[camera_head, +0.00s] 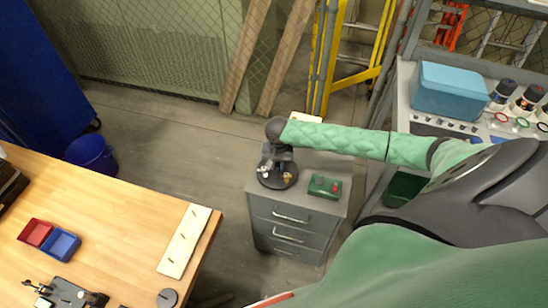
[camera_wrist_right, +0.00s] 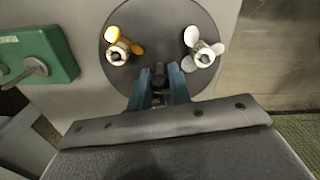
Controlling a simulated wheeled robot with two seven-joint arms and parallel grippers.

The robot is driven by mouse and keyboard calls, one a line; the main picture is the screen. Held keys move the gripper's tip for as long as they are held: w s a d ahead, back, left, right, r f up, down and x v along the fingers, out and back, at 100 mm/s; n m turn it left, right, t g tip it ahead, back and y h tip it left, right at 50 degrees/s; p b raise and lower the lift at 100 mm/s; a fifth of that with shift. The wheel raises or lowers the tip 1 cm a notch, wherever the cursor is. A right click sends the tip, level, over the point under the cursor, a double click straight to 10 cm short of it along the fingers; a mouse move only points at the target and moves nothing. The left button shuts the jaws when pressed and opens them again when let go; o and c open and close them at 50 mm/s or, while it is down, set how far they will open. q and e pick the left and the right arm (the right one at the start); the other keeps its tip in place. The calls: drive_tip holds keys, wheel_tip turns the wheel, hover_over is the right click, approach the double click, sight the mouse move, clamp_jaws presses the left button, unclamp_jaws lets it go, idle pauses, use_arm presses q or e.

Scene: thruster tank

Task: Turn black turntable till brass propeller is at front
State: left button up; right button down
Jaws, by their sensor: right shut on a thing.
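The black turntable (camera_head: 280,185) lies on top of a grey drawer cabinet; the right wrist view shows it as a dark disc (camera_wrist_right: 160,25). The brass propeller (camera_head: 288,177) sits on its near right part in the head view and at left in the right wrist view (camera_wrist_right: 122,43). A white propeller (camera_head: 264,171) is on the turntable's left side, at right in the wrist view (camera_wrist_right: 200,50). My right gripper (camera_wrist_right: 158,73) points down over the disc, its blue fingers shut on a small dark post (camera_wrist_right: 159,69) between the propellers. My left gripper is not in view.
A wooden table (camera_head: 120,205) with red and blue bins is at left. A shelf with a blue box (camera_head: 450,92) is at right.

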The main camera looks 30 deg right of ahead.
drive_tip(key=shift+r+m+p, duration=0.15)
drive_tip(key=shift+m+p, duration=1.05)
drive_tip(key=shift+p, duration=0.6)
drive_tip(key=shift+m+p, duration=0.5)
drive_tip(key=shift+m, duration=0.1)
idle(0.4)
drive_tip(key=shift+m, duration=1.7)
drive_tip(key=m, duration=0.3)
drive_tip(key=shift+m, duration=0.3)
